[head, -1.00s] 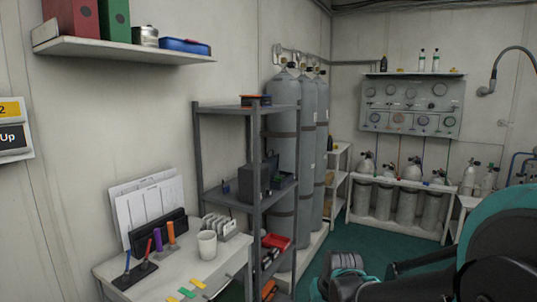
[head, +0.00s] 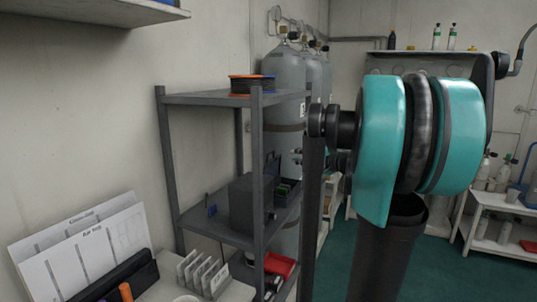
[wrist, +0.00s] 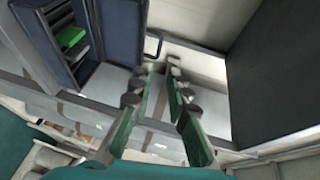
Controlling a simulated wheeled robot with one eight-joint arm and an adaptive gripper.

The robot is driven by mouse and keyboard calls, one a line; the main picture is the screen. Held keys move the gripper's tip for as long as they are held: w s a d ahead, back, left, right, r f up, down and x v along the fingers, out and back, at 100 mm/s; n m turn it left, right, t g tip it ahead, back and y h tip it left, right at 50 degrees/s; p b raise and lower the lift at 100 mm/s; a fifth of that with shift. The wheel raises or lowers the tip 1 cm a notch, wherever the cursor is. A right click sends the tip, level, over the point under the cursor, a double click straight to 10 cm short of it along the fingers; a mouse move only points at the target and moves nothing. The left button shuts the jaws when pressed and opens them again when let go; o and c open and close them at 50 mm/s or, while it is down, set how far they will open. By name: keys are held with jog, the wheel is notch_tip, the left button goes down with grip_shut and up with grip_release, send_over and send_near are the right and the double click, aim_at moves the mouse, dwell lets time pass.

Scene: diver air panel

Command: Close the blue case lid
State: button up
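The blue case (wrist: 84,62) stands open on the rack's middle shelf, at the upper left of the wrist view. Its dark blue lid (wrist: 120,32) is raised, and a green item (wrist: 71,38) shows inside. In the head view the case (head: 287,192) is small and partly hidden behind a dark grey box (head: 247,208); its lid (head: 271,168) stands upright. My gripper (wrist: 160,68) is open and empty, its fingers apart just right of the lid in the wrist view. I cannot see contact with the lid. My arm hides much of the head view's right side.
The dark grey box also fills the wrist view's right side (wrist: 275,75). Grey rack posts (head: 257,160) and the upper shelf (head: 205,98) bound the space around the case. Tall grey cylinders (head: 283,90) stand behind the rack. A desk with papers (head: 85,245) is at lower left.

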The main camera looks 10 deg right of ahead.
aim_at(271, 153)
jog(key=x, duration=1.5)
jog(key=shift+w+a+f, duration=0.1)
jog(key=shift+f, duration=0.05)
jog(key=shift+c, duration=0.3)
grip_shut()
